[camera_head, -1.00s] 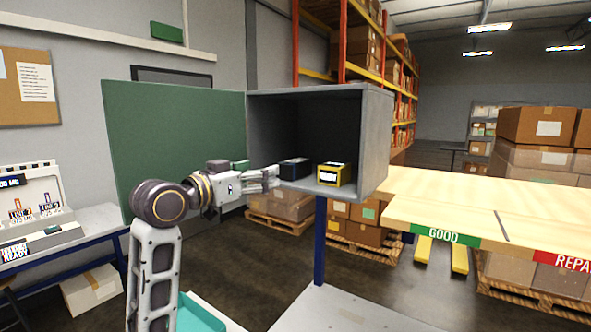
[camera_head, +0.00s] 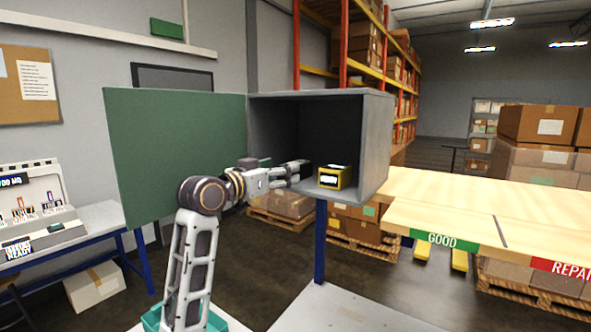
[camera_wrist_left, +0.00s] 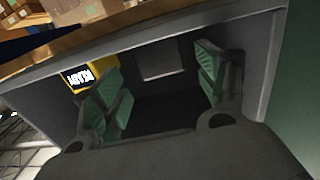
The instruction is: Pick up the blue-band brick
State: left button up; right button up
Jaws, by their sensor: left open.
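My left gripper (camera_head: 300,172) reaches into the open grey cabinet (camera_head: 378,150), at the left part of its floor. In the left wrist view its green-padded fingers (camera_wrist_left: 160,95) are spread apart. A dark shape with a paler panel shows between and beyond them; I cannot tell for sure that it is the blue-band brick. In the head view the gripper covers the place where that brick stood, and no blue band can be made out. A yellow-band brick (camera_head: 335,177) with a white display stands to the right; it also shows in the left wrist view (camera_wrist_left: 80,78). My right gripper is not in view.
The green door (camera_head: 175,150) stands open on the cabinet's left. A wooden table (camera_head: 480,205) with a GOOD label and a red REPAIR label, partly cut off, is at the right. A bench with a white machine (camera_head: 40,210) is at the left.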

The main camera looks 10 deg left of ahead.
pick_arm(q)
jog(key=shift+w+d, duration=0.3)
jog(key=shift+w, duration=0.2)
jog(key=shift+w, duration=0.15)
jog(key=shift+p+x, duration=1)
jog(key=shift+x, duration=0.5)
jog(key=shift+p+x, duration=0.3)
jog(key=shift+x, duration=0.7)
jog(key=shift+a, duration=0.15)
jog(key=c, duration=1.3)
